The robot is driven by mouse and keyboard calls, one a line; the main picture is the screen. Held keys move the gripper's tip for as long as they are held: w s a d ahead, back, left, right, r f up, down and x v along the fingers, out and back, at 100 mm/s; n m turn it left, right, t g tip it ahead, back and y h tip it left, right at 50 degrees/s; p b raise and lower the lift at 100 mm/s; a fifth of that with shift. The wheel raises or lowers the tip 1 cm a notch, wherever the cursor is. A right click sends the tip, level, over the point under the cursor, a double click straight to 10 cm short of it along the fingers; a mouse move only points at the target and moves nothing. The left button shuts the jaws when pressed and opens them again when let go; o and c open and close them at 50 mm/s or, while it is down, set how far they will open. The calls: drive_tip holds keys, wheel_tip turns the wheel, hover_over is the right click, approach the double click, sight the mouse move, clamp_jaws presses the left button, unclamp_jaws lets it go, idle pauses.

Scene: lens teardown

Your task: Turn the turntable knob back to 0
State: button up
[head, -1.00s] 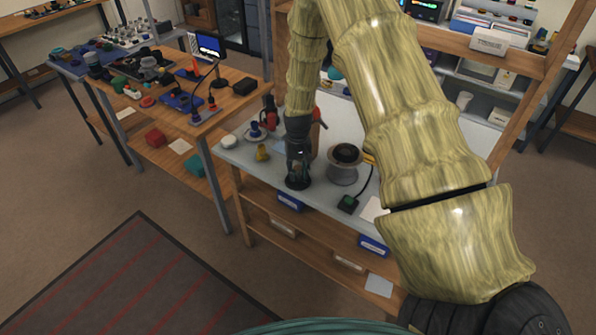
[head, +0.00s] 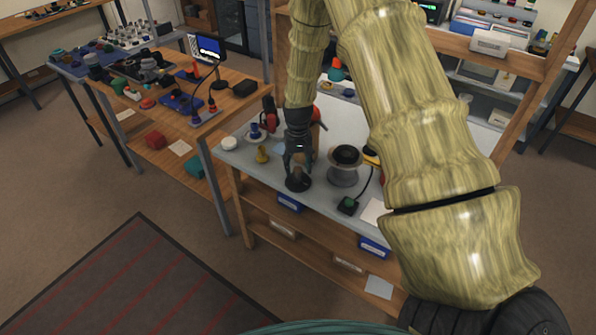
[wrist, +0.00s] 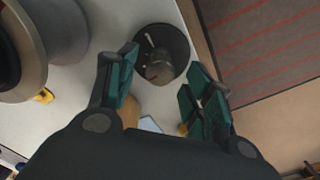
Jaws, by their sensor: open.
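The turntable knob (wrist: 160,68) is a small grey knob on a dark round disc with a pale line on it. It shows in the wrist view near the top middle, between and a little beyond my fingertips. In the head view the dark disc (head: 298,183) lies near the front edge of the grey bench top. My gripper (head: 298,165) is above it, pointing down. In the wrist view my gripper (wrist: 164,68) is open, with teal-padded fingers left and right of the knob. I see no contact. The scale marks are too small to read.
A grey spool-like stand with a dark top (head: 344,165) is close on the right. A green-topped box (head: 348,205) with a cable lies at the front. A yellow piece (head: 262,154) and a white round piece (head: 229,143) are on the left. The bench edge is close.

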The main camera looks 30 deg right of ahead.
sight(298, 169)
wheel_tip(298, 169, up, 9)
drive_tip(key=shift+f, duration=0.2)
idle(0.6)
